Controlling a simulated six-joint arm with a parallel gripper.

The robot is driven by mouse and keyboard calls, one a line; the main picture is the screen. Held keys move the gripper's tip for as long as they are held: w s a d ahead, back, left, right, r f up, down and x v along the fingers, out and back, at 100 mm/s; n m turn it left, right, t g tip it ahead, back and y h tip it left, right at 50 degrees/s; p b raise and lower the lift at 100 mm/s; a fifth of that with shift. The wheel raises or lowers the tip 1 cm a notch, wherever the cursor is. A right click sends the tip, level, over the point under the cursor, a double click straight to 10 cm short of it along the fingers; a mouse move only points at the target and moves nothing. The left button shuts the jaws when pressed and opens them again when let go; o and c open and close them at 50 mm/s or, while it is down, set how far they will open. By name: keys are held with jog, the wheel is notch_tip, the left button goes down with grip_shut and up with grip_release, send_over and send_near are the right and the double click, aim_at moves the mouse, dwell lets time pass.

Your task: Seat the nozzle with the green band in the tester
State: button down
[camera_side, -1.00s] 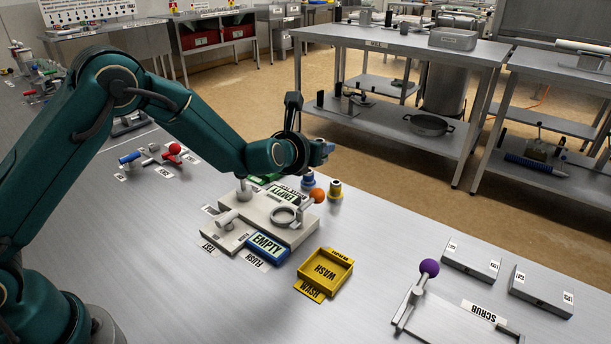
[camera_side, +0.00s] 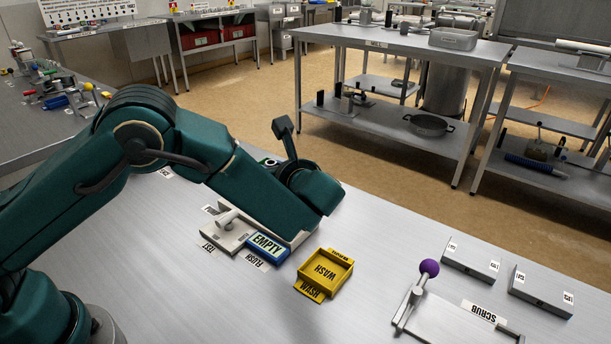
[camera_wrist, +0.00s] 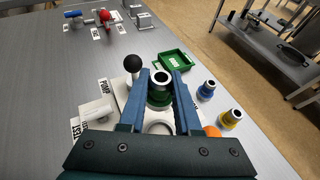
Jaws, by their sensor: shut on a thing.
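In the wrist view, my gripper (camera_wrist: 162,82) has its two blue fingers shut on the nozzle with the green band (camera_wrist: 160,90), which shows its dark open top and grey rim. The pale tester base (camera_wrist: 118,92) lies below. Its round ring (camera_wrist: 160,128) shows between the fingers, closer to the wrist than the nozzle. The nozzle's lower end is hidden, so I cannot tell its height over the base.
A black-knobbed lever (camera_wrist: 133,64) stands left of the fingers, and a green tray (camera_wrist: 174,61) lies beyond. Blue-banded (camera_wrist: 206,90) and yellow-banded (camera_wrist: 231,117) nozzles and an orange knob (camera_wrist: 212,131) are on the right. A yellow WASH tray (camera_side: 325,273) sits before the tester.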

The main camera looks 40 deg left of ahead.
jog(key=d, duration=0.2)
jog(key=d+f, duration=0.1)
jog(key=shift+s+f+m+t, duration=0.1)
jog(key=shift+s+m+t, duration=0.2)
jog(key=shift+s, duration=0.05)
jog(key=shift+f, duration=1.75)
jog(key=shift+f, duration=0.55)
